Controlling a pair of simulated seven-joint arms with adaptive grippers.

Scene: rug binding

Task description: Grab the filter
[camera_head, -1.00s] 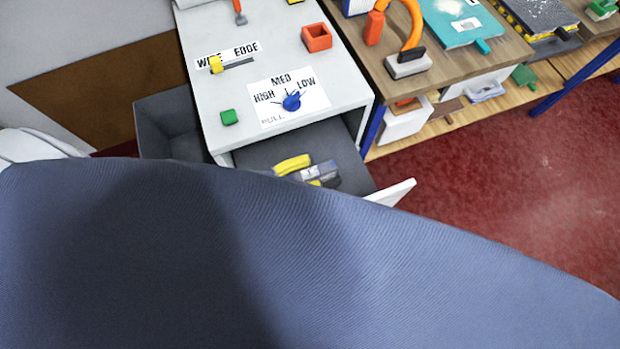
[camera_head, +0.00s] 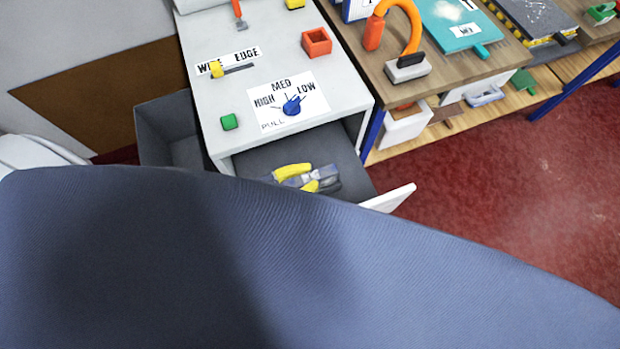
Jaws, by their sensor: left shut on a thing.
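The open drawer (camera_head: 352,183) under the white cabinet top has a dark grey inside and a white front. My left gripper (camera_head: 303,179), with yellow finger parts, is inside the drawer. It is shut on a small grey piece (camera_head: 328,178) that lies between and beside the yellow parts. This piece may be the filter, but it is too small and covered to tell. A large blue surface (camera_head: 330,270) fills the foreground and hides the near side of the drawer and my arm. My right gripper is not in view.
The cabinet top (camera_head: 215,100) holds a blue knob (camera_head: 291,106), a green button (camera_head: 229,121), a yellow slider (camera_head: 216,68) and an orange open box (camera_head: 317,42). A wooden bench (camera_head: 440,55) stands to the right. Red floor (camera_head: 500,150) is clear at right.

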